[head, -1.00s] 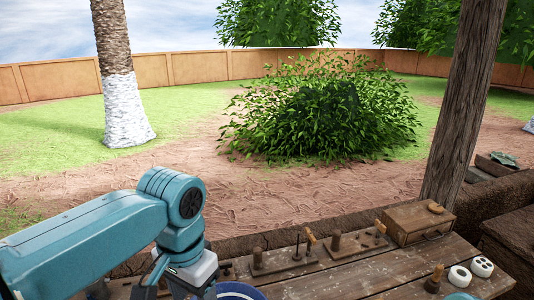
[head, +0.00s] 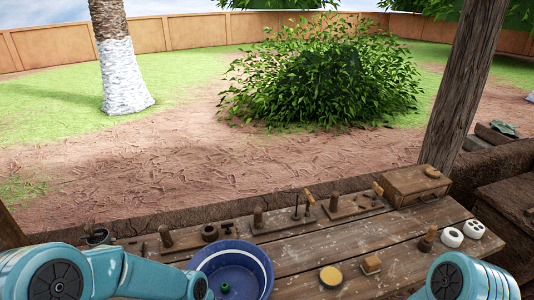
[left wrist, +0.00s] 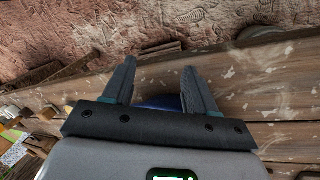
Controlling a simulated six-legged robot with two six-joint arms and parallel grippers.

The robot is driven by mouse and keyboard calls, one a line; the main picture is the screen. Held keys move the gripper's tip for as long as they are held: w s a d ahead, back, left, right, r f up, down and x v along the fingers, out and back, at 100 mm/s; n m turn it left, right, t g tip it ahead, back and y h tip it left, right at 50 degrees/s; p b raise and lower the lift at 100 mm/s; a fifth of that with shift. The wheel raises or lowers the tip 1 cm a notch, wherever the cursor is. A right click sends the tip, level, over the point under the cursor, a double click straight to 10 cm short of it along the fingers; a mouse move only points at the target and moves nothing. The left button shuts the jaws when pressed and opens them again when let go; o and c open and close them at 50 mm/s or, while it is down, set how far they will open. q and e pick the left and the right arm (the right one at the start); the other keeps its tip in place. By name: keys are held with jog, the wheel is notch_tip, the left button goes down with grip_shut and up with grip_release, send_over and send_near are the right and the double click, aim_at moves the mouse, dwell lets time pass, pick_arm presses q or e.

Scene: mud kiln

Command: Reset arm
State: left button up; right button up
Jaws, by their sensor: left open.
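My left gripper (left wrist: 158,90) is open in the left wrist view, with its two dark fingers apart and nothing between them but a bit of blue at their base. In the head view my left arm comes in at the lower left and its gripper is out of the frame. My right arm shows only as a teal joint at the lower right; its gripper is not seen. The wooden workbench (head: 300,260) lies below both arms, and a blue bowl (head: 262,262) with a small green thing (head: 224,287) inside stands on it beside my left arm.
Wooden peg boards (head: 282,220) line the bench's back edge. A wooden box (head: 416,185) stands at the back right near a post (head: 462,95).

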pick_arm(q)
jog(key=s+a+f+n, duration=0.2)
jog(key=s+f+n, duration=0.3)
jog(key=s+f, duration=0.8)
notch_tip(320, 180, down, 9)
jog(key=b, duration=1)
jog(key=shift+t+h, duration=0.4)
